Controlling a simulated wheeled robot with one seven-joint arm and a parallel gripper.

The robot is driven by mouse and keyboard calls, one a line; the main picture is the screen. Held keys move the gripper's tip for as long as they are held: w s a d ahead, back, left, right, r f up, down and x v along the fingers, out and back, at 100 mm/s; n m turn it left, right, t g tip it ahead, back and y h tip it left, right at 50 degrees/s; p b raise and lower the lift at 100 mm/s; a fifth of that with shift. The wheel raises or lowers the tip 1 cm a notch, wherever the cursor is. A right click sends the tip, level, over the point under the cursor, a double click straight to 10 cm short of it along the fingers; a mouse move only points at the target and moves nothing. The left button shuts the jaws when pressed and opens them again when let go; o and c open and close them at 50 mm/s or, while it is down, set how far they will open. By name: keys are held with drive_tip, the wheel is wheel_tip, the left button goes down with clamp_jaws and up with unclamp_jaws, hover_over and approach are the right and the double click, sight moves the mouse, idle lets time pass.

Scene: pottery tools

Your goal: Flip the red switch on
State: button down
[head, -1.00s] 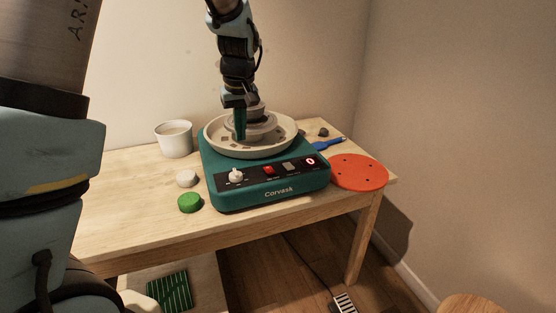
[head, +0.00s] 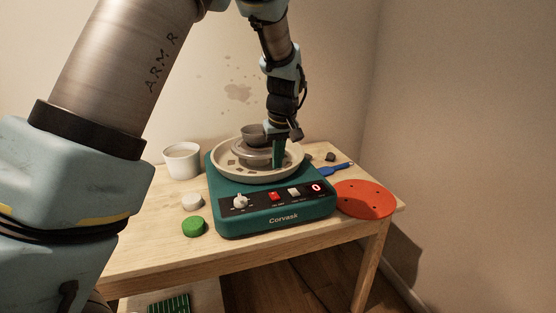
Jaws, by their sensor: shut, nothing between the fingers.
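The red switch (head: 274,196) is small and sits on the dark front panel of the green Corvask pottery wheel (head: 228,225). It lies between a white knob (head: 240,202) and a pale switch (head: 294,192). Whether it is on or off is too small to tell. A red display (head: 317,187) on the panel's right reads 0. My gripper (head: 278,166) points down over the right part of the wheel's pale basin (head: 226,169), behind and above the red switch and apart from it. Its fingers are shut and empty.
A white cup (head: 182,161), a white lump (head: 192,201) and a green round piece (head: 193,227) stand left of the wheel. An orange disc (head: 364,199) and a blue tool (head: 335,170) lie to its right. The wall stands close behind the table.

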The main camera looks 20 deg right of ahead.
drive_tip(key=p, duration=0.2)
approach(276, 197)
drive_tip(key=x, duration=0.5)
drive_tip(key=shift+w, duration=0.25)
drive_tip(key=shift+f+p, duration=0.35)
drive_tip(key=shift+f, duration=0.4)
drive_tip(key=shift+s+f, duration=0.1)
drive_tip(key=shift+f+b, duration=0.3)
drive_tip(key=shift+b, duration=0.1)
drive_tip(key=shift+s, duration=0.1)
drive_tip(key=shift+r, duration=0.15)
drive_tip(key=shift+w+r+p, duration=0.3)
drive_tip(key=shift+w, duration=0.4)
